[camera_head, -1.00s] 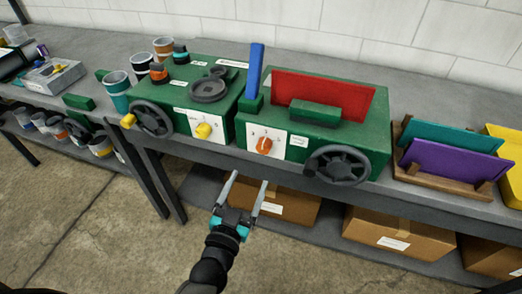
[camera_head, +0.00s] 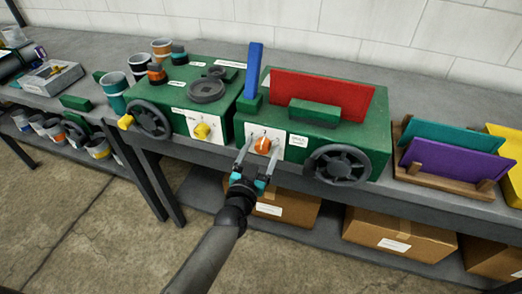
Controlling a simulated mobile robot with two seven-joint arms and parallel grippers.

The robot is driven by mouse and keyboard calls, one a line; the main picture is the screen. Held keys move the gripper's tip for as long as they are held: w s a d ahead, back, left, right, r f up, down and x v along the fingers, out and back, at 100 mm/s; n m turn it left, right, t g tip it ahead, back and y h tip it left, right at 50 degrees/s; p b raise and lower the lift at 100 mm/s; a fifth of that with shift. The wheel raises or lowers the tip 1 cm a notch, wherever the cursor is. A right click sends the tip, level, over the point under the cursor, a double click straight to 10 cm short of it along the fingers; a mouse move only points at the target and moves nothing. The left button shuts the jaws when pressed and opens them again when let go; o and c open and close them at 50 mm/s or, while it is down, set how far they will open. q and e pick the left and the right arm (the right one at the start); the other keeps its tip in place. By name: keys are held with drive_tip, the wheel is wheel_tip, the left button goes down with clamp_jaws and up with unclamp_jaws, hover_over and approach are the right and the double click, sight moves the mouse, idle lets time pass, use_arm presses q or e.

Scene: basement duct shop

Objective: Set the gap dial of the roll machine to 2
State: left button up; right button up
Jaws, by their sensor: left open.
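Two green machines stand side by side on the bench; their labels are too small to read. The right machine (camera_head: 350,135) has a white dial plate with an orange knob (camera_head: 263,145), a dark handwheel (camera_head: 340,166), a red sheet on top and a blue lever. The left machine (camera_head: 187,92) has a yellow knob (camera_head: 202,131) and a handwheel with a yellow handle. My left gripper (camera_head: 260,148) is open, its fingers on either side of the orange knob; contact cannot be told. The numbers around the knob are not readable. My right gripper is not in view.
A wooden rack with teal and purple sheets (camera_head: 450,165) stands to the right. Several cups (camera_head: 138,66) stand behind and left of the left machine. Cardboard boxes (camera_head: 400,235) sit on the lower shelf. The floor in front is clear.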

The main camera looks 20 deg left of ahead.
use_arm(q)
clamp_jaws()
idle(0.6)
